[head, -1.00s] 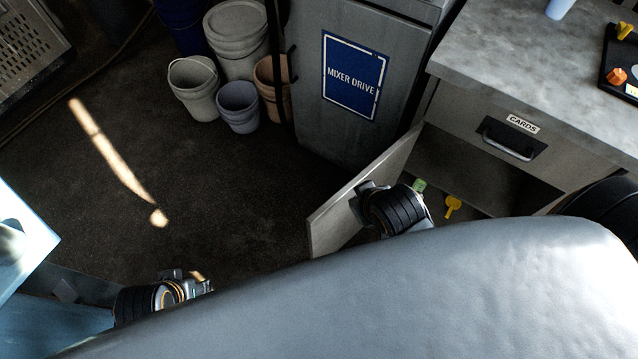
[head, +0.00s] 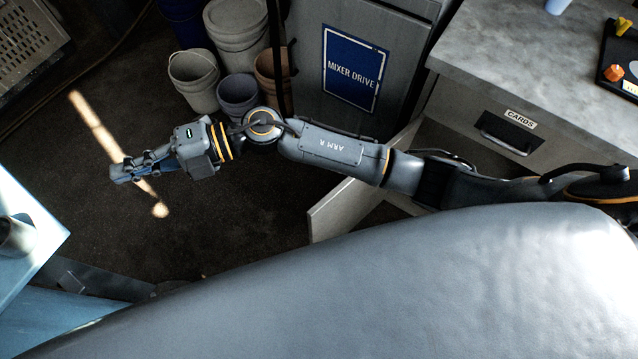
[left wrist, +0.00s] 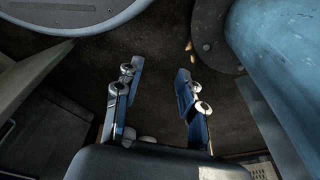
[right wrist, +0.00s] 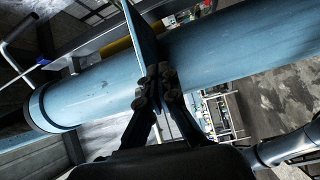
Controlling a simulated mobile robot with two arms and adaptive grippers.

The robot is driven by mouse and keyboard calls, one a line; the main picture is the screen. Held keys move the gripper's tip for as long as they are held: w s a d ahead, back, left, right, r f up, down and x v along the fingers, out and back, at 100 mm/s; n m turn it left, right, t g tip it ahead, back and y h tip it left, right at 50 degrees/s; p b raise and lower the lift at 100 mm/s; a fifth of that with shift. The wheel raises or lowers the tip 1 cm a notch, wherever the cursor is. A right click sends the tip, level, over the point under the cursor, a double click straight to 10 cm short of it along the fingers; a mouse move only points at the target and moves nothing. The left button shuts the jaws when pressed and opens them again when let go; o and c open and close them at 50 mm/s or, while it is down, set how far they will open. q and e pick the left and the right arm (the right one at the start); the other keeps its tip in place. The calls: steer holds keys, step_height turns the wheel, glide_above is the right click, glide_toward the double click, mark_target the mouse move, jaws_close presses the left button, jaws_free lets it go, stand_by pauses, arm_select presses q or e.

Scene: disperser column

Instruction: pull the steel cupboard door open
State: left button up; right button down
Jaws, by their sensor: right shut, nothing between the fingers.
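The steel cupboard door (head: 343,205) stands swung out from the cabinet under the drawer labelled CARDS, in the head view. Its upper edge and near face show; my right arm crosses above it and hides part of the door and the cupboard opening. My right gripper (head: 116,173) is stretched far to the left over the dark floor, shut and empty, well apart from the door. Its closed fingers also show in the right wrist view (right wrist: 160,80). My left gripper (left wrist: 158,72) is open and empty in the left wrist view; the door cannot be made out there.
The CARDS drawer (head: 507,135) is closed under a grey worktop (head: 510,45). A grey MIXER DRIVE cabinet (head: 310,85) stands behind my right arm. Several buckets (head: 194,80) stand left of it. A large blue pipe (right wrist: 235,55) crosses behind my right fingers. Floor left of the door is open.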

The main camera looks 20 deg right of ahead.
steer(key=d+f+n+g+h, duration=0.2)
steer(key=d+f+n+h, duration=0.1)
steer(key=d+f+h, duration=0.4)
steer(key=d+f+n+g+h, duration=0.25)
steer(key=d+f+h, duration=0.2)
steer(key=f, duration=0.55)
steer(key=w+d+f+h, duration=0.1)
steer(key=w+d+h, duration=0.25)
steer(key=d, duration=0.45)
steer(key=w+d+h, duration=0.3)
steer(key=d+h, duration=0.2)
steer(key=d, duration=0.4)
arm_select(q)
steer(key=s+a+f+p, duration=0.1)
steer(key=s+f, duration=0.2)
steer(key=s, duration=0.3)
steer(key=s+a+f+g+p, duration=0.1)
steer(key=s+f+p, duration=0.1)
steer(key=s, duration=0.4)
steer(key=shift+s+a+f, duration=0.2)
steer(key=shift+s+f, duration=0.15)
steer(key=shift+f, duration=0.1)
arm_select(e)
steer(key=s+d+f, duration=0.2)
steer(key=s+f, duration=0.5)
steer(key=f, duration=0.2)
steer(key=shift+s+d+t, duration=0.15)
steer(key=shift+d+t, duration=0.15)
steer(key=shift+t, duration=0.15)
steer(key=shift+f, duration=0.1)
